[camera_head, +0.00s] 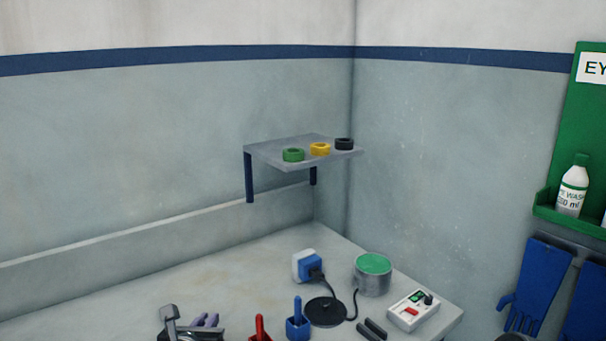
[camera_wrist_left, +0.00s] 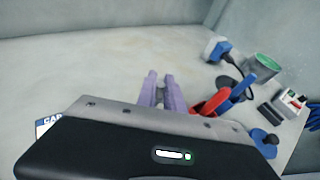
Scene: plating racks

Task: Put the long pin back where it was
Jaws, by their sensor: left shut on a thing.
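My right gripper is out of view.
On the bench are a round black base (camera_head: 325,312), a blue-and-white plug (camera_head: 307,266), a green-topped can (camera_head: 373,273) and a white control box (camera_head: 412,311). A wall shelf (camera_head: 290,145) holds green, yellow and black rings. The bench's left part is clear.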

